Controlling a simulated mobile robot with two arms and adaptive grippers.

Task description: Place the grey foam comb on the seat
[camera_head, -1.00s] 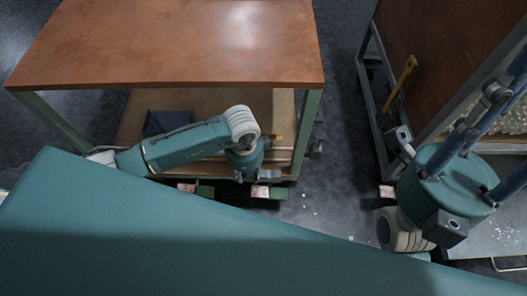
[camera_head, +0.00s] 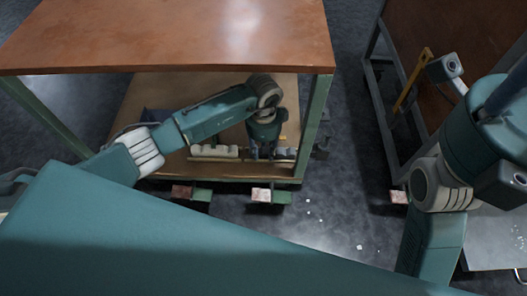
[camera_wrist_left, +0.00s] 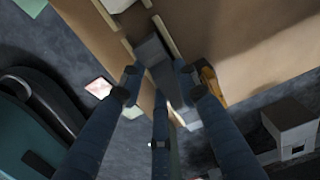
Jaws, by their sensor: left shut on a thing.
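The grey foam comb (camera_wrist_left: 150,48) is a long grey block in the left wrist view, between my left fingertips (camera_wrist_left: 158,76). In the head view my left gripper (camera_head: 267,153) points down over the front of the low shelf, shut on the comb (camera_head: 284,155), which the fingers partly hide. A pale notched block (camera_head: 215,152) lies on the shelf left of the gripper. I cannot tell for sure which part is the seat. My right gripper (camera_head: 507,92) is cut off at the right edge, its fingertips out of view.
The low shelf (camera_head: 150,103) lies under a brown tabletop (camera_head: 170,35) with green legs. A dark blue box (camera_head: 158,118) sits further back on it. A second brown surface (camera_head: 465,45) with a yellow bar (camera_head: 411,80) stands at right. Grey floor (camera_head: 345,130) lies between.

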